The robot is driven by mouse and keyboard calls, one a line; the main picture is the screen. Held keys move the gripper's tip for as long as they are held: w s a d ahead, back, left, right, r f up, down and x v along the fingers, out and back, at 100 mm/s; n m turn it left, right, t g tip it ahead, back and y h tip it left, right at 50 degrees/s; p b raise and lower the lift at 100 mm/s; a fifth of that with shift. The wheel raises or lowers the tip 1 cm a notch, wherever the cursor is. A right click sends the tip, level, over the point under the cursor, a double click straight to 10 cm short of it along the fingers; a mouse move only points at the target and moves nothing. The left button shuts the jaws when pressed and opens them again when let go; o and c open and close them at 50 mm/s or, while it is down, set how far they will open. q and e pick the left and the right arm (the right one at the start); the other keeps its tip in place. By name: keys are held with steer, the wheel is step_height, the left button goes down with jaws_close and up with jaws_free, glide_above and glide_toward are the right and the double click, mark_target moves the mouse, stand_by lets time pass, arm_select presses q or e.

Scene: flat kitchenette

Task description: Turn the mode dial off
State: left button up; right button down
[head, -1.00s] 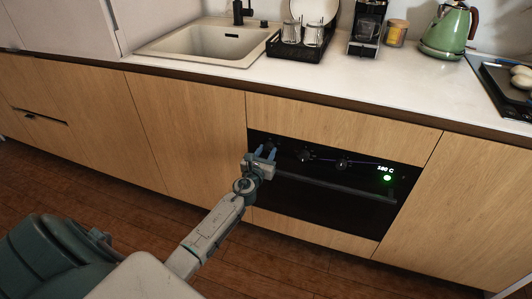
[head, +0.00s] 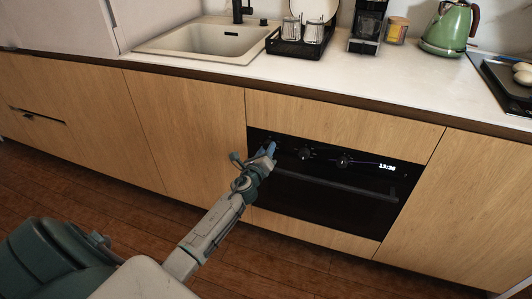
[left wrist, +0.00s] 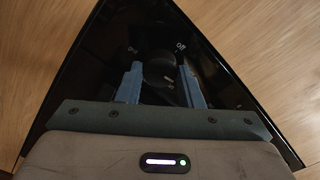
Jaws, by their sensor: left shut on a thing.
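The oven's black front (head: 330,190) is set into the wooden cabinets, with a row of dials along its top. My left gripper (head: 270,150) is at the leftmost dial, which it mostly hides in the head view. In the left wrist view the round dark dial (left wrist: 158,71) sits between the two blue fingers, and the gripper is shut on it. An "off" label (left wrist: 181,47) shows on the panel above and right of the dial. The oven display (head: 387,167) reads a clock time, about 13:36. My right gripper is not in view.
Two more dials, a middle one (head: 305,153) and a right one (head: 344,161), are right of my gripper. The oven handle (head: 335,185) runs just below. The counter (head: 350,85) above holds a sink (head: 205,40), dish rack (head: 300,48) and green kettle (head: 447,30).

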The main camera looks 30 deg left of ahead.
arm_select(q)
steer(key=n+b, duration=0.6)
steer(key=n, duration=0.9)
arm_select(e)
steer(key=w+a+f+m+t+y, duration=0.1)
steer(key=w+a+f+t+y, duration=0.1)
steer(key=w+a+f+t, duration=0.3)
arm_select(q)
steer(key=shift+r+n+b, duration=0.1)
steer(key=shift+n+b, duration=0.3)
steer(key=shift+n, duration=0.4)
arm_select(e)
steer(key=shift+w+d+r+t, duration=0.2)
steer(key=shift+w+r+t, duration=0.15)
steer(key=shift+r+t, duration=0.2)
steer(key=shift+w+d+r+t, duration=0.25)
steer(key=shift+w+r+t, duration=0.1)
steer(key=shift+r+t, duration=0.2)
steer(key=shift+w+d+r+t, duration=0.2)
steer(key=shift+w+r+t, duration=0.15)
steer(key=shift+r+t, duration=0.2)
arm_select(q)
steer(key=o, duration=1)
